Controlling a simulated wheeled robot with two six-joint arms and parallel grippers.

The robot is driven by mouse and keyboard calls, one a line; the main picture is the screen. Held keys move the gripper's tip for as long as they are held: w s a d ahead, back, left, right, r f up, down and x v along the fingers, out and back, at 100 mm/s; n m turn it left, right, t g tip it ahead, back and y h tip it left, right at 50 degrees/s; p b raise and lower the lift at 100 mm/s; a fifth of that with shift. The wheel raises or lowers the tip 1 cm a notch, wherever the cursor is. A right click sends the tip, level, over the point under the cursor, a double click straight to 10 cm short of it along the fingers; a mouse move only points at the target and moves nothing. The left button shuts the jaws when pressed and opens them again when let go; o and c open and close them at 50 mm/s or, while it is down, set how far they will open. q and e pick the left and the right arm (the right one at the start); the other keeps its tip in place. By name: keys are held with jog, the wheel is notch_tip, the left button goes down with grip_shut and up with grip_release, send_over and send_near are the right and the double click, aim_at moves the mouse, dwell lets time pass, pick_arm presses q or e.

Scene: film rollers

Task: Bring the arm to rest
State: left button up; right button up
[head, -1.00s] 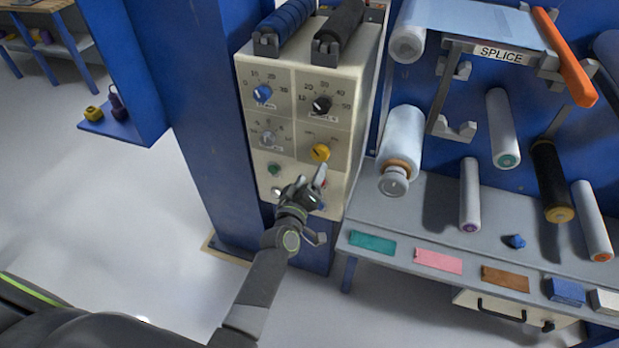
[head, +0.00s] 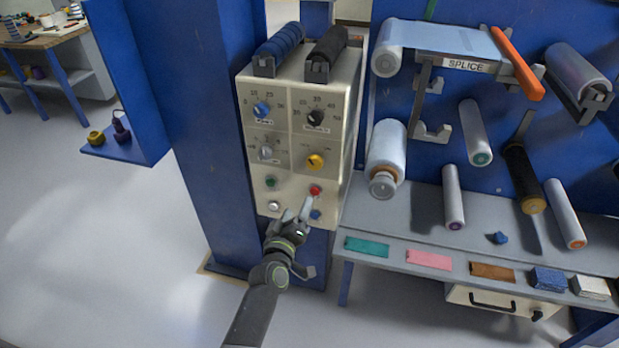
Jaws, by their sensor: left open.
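My left arm (head: 262,300) comes up from the bottom of the head view. Its dark gripper (head: 291,217) is open and I see nothing between its fingers. It is in front of the lower edge of the cream control box (head: 290,187), just below the rows of buttons. One fingertip overlaps the picture of the blue button (head: 315,214); I cannot tell whether they touch. My right gripper is out of view.
The box has several knobs, including a yellow one (head: 315,161), and a red button (head: 315,190). A grey bench (head: 400,215) with coloured pads and film rollers stands to the right. A blue post (head: 190,130) is left of the box. The floor at left is clear.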

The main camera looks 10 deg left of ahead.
pick_arm(q)
jog(key=s+a+f+m+g, duration=0.25)
jog(key=s+f, duration=0.45)
jog(key=f, duration=0.4)
jog(key=s+a+f+m+g, duration=0.15)
jog(key=s+f+g, duration=0.25)
jog(key=s+f, duration=0.45)
jog(key=s+a+f+m+g, duration=0.1)
jog(key=s+a+f+g, duration=0.15)
jog(key=s+f, duration=0.7)
jog(key=s+a+f+m+g, duration=0.1)
jog(key=s+a+f+g, duration=0.1)
jog(key=s+f, duration=0.3)
jog(key=s+a+f+m+g+y, duration=0.1)
jog(key=s+f, duration=0.4)
jog(key=s, duration=0.8)
jog(key=s+a+f+m+g, duration=0.2)
jog(key=s+a+f+g, duration=0.2)
jog(key=s, duration=0.6)
jog(key=shift+f+g+y, duration=0.3)
jog(key=shift+f+g, duration=0.1)
jog(key=shift+f, duration=0.2)
jog(key=shift+w, duration=0.1)
